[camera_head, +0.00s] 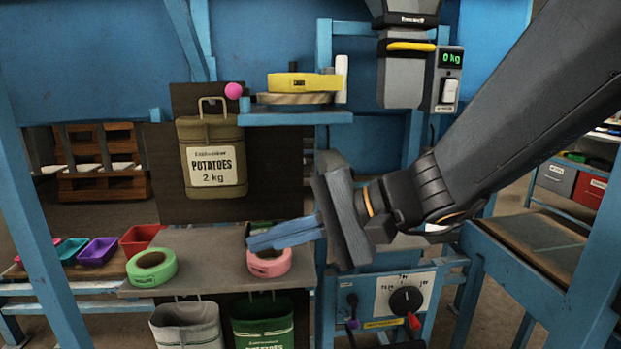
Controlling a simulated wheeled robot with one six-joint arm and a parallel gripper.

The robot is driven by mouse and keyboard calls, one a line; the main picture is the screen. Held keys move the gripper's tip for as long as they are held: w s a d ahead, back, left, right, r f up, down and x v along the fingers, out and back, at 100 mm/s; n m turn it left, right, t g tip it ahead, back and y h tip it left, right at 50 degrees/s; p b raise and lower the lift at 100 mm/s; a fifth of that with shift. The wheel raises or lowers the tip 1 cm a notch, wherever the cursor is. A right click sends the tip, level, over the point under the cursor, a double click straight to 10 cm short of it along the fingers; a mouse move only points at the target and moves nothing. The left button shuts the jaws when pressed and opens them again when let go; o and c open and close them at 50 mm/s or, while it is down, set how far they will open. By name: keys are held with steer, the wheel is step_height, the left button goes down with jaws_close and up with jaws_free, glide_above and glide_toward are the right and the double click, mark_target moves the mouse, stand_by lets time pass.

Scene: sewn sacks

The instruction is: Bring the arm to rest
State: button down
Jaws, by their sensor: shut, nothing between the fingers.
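My gripper (285,234) is in the middle of the head view, at the end of my dark arm, which reaches in from the upper right. Its blue fingers are together, point left and hold nothing. They appear above a pink tape roll (270,262) on a grey table (205,250); I cannot tell the gap between them. The fingers partly cover the roll and a dark green item behind it.
A green tape roll (151,267) lies on the table's left. An olive potato sack (212,155) hangs behind. Open sacks, one grey (187,325) and one green (262,322), hang below. A control box (385,302) stands right of them, among blue frame posts (38,215).

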steer(key=s+d+f+n+g+h+p, duration=0.1)
steer(key=s+d+f+g+h, duration=0.1)
steer(key=s+d+f+h, duration=0.3)
steer(key=d+f+n+g+h+p, duration=0.1)
steer(key=d+f+h, duration=0.1)
steer(key=d+f, duration=0.55)
steer(key=d+f+n+h, duration=0.1)
steer(key=d+f+h, duration=0.1)
steer(key=d, duration=0.4)
steer(key=d+f+n+h, duration=0.2)
steer(key=d+f+h, duration=0.1)
steer(key=d, duration=0.4)
steer(key=shift+d+t+h+p, duration=0.3)
steer(key=shift+h+p, duration=0.15)
steer(key=shift+h, duration=0.15)
